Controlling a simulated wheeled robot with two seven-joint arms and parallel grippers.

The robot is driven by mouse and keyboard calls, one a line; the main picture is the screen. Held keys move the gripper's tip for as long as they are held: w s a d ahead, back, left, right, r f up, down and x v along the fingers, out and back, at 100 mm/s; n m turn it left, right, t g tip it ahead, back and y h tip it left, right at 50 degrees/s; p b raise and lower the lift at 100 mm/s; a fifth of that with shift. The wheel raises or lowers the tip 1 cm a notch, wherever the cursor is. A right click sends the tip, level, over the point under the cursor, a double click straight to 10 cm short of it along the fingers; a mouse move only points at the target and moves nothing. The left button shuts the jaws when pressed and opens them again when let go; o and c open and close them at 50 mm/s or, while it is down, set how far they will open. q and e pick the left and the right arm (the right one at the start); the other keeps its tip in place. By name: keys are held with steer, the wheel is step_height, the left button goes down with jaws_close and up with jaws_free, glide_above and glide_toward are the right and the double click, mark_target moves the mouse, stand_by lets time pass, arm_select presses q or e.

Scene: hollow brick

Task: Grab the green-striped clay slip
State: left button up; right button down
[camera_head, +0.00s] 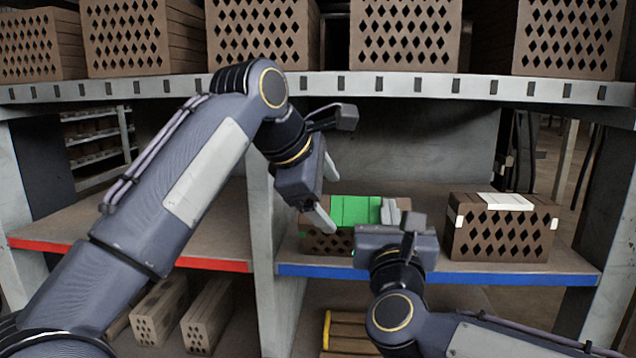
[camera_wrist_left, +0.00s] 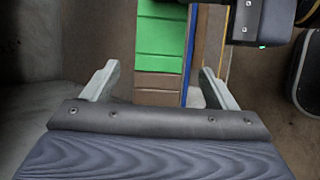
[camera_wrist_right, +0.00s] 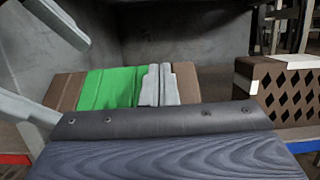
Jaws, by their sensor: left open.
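The green-striped clay slip is a brown hollow brick with a wide green band (camera_head: 354,210) on the blue-edged shelf. It also shows in the left wrist view (camera_wrist_left: 160,50) and the right wrist view (camera_wrist_right: 112,88). My left gripper (camera_head: 325,192) is open at the brick's left end. In the left wrist view its fingers (camera_wrist_left: 160,68) stand apart on either side of the brick's outline; I see no contact. My right gripper (camera_head: 388,211) has its fingers together, overlapping the brick's right part in view; nothing shows between them. My grippers hide part of the brick's front.
A brown brick with white marks (camera_head: 503,228) stands to the right on the same shelf (camera_head: 440,275). An upright post (camera_head: 268,235) stands left of the brick. Large bricks (camera_head: 405,35) line the upper shelf (camera_head: 400,86). The red-edged shelf (camera_head: 215,235) is bare.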

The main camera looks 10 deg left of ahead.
arm_select(q)
glide_above(347, 247)
step_height(347, 247, down, 7)
steer(key=shift+a+r, duration=0.1)
arm_select(e)
steer(key=shift+w+f, duration=0.2)
steer(key=shift+f, duration=0.35)
arm_select(q)
steer(key=c, duration=1.2)
steer(key=shift+o, duration=0.2)
arm_select(e)
steer(key=shift+r, duration=0.75)
arm_select(q)
steer(key=shift+f, duration=0.3)
arm_select(e)
steer(key=v, duration=1.2)
steer(key=shift+r, duration=0.1)
